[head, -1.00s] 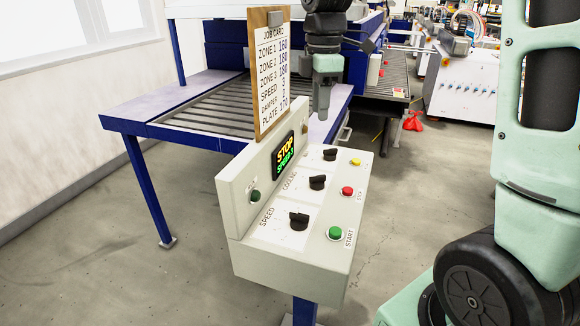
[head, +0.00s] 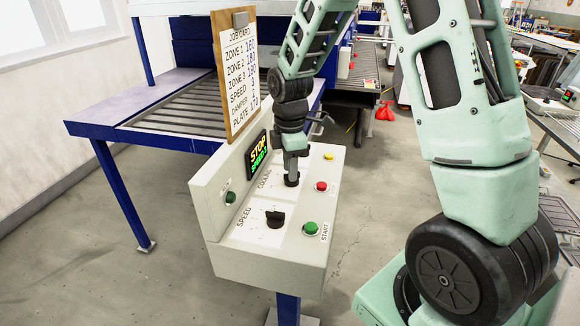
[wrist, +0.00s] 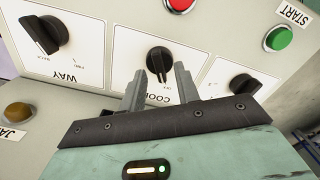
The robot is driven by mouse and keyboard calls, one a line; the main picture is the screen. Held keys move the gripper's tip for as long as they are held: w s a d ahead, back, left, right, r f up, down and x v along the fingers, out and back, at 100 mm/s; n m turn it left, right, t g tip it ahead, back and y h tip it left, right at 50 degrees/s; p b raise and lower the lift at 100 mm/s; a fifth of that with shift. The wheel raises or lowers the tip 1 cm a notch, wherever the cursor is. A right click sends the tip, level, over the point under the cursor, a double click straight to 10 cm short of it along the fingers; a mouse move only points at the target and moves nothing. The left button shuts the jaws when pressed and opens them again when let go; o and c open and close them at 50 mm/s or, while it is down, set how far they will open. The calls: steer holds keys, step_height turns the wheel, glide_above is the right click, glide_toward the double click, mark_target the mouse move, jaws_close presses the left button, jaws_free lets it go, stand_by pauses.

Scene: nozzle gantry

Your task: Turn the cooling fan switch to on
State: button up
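The cooling switch is a black rotary knob on a white plate marked COOLING, the middle of three knobs on the grey control box; in the head view the knob (head: 292,180) shows just under my fingers. My gripper (head: 291,168) points down at this knob from above. In the wrist view my gripper (wrist: 161,74) has its two fingers apart, one either side of the knob's lower part. Whether they touch it is unclear.
The speed knob (head: 275,217), green start button (head: 311,228), red button (head: 321,186) and yellow button (head: 328,157) are close by. The WAY knob (wrist: 42,35) shows in the wrist view. The upright panel with the STOP display (head: 259,155) and job card (head: 240,75) stand left of my gripper.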

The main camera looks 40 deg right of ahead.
steer(key=shift+f, duration=0.45)
jaws_close()
steer(key=m, duration=0.6)
steer(key=shift+w+p, duration=0.1)
steer(key=shift+p, duration=0.3)
steer(key=m, duration=0.5)
steer(key=shift+d+m+p, duration=0.15)
steer(key=shift+m+p, duration=0.15)
steer(key=shift+m, duration=0.1)
